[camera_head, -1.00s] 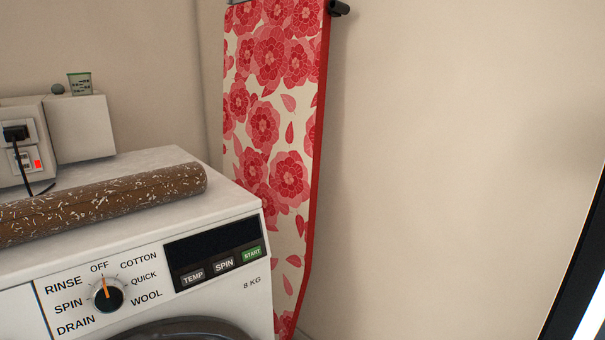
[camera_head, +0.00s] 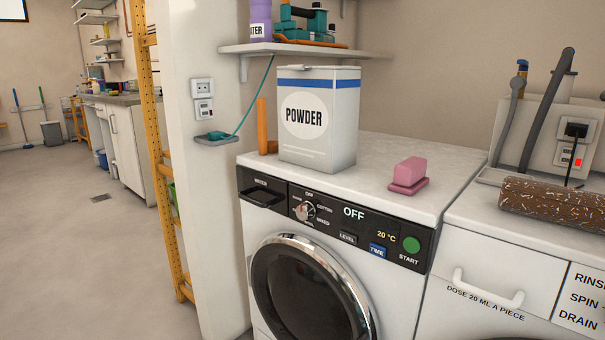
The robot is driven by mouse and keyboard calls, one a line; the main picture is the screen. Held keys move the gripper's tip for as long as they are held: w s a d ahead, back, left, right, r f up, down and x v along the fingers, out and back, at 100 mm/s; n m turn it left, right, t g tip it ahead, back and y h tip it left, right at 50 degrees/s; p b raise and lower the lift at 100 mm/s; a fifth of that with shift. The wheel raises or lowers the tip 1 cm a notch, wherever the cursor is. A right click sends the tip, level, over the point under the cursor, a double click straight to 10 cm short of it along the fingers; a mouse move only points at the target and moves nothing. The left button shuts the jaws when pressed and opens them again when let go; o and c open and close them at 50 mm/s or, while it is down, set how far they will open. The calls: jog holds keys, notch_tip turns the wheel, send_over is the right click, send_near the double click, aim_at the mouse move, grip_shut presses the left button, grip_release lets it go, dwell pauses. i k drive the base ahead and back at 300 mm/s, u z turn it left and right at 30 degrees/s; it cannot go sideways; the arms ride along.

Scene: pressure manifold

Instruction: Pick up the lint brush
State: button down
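I cannot make out for certain which thing is the lint brush. A small pink block on a flat pink base (camera_head: 409,174) lies on top of the left washing machine, near its right front; I cannot tell whether it is a brush. A brown roll with white flecks (camera_head: 553,200) lies on the right machine, cut off by the right edge. My gripper is not in view.
A white powder box (camera_head: 318,120) and an upright orange piece (camera_head: 263,126) stand on the left machine (camera_head: 377,155). A shelf (camera_head: 290,50) hangs above. Grey hoses (camera_head: 545,105) rise behind the right machine. A yellow ladder (camera_head: 156,150) stands left; open floor (camera_head: 75,230) lies beyond.

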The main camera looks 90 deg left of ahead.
aim_at(410, 176)
jog(key=u, duration=2.7)
